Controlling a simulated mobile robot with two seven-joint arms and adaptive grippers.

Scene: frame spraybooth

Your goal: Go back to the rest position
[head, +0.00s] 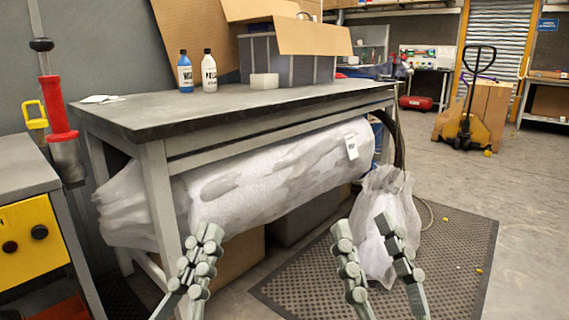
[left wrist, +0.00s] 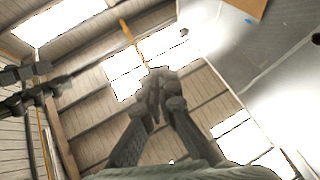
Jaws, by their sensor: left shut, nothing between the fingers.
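My left gripper (head: 208,232) is low in the head view, in front of the long wrapped roll under the workbench. Its fingers are together with nothing between them. In the left wrist view the same fingers (left wrist: 160,78) meet and point up toward the roof. My right gripper (head: 363,228) is to the right in the head view, its two fingers spread apart with nothing seen between them. It appears in front of the floor mat and the whitish bag.
A grey workbench (head: 255,104) carries two bottles, a white block and a crate with cardboard. A plastic-wrapped roll (head: 275,178) lies below it. A whitish bag (head: 385,195) stands on a dark mat (head: 462,238). A yellow pallet truck (head: 463,128) is farther back. Open floor lies right.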

